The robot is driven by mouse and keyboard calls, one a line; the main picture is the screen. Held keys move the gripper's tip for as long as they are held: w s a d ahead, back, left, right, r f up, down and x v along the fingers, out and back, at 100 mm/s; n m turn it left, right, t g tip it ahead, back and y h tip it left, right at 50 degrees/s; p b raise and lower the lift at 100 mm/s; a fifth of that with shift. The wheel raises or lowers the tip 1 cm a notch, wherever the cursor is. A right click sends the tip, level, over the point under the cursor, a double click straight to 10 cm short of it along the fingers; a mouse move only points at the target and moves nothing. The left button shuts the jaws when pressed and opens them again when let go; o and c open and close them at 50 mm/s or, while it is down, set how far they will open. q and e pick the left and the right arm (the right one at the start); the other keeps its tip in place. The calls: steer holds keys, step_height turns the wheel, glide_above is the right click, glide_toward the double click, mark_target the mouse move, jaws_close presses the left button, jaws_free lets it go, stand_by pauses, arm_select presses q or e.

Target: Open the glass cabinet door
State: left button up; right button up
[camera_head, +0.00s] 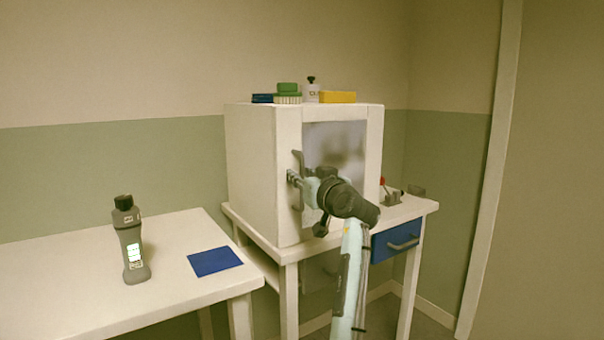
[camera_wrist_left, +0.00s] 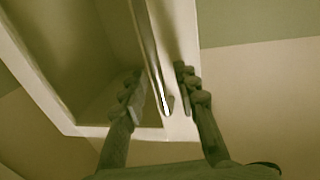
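The white cabinet (camera_head: 250,170) stands on a small white table. Its door has a greyish glass pane (camera_head: 345,140) in a white frame and looks shut, flush with the front. A dark upright bar handle (camera_head: 297,160) is at the door's left edge. My left gripper (camera_head: 294,178) is at this handle, and my arm hides the lower part of the pane. In the left wrist view the handle (camera_wrist_left: 150,55) runs between the two fingers of my left gripper (camera_wrist_left: 160,88). The fingers are apart, with a visible gap on each side of the bar. My right gripper is not in view.
On the cabinet top are a green brush (camera_head: 288,92), a small bottle (camera_head: 311,90) and a yellow box (camera_head: 338,97). A blue drawer (camera_head: 385,250) is below right. The left table (camera_head: 70,275) bears a grey handheld device (camera_head: 131,245) and a blue mat (camera_head: 214,261).

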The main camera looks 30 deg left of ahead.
arm_select(q)
steer(key=shift+w+a, duration=0.15)
steer(key=shift+a, duration=0.05)
steer(key=shift+c, duration=0.3)
jaws_close()
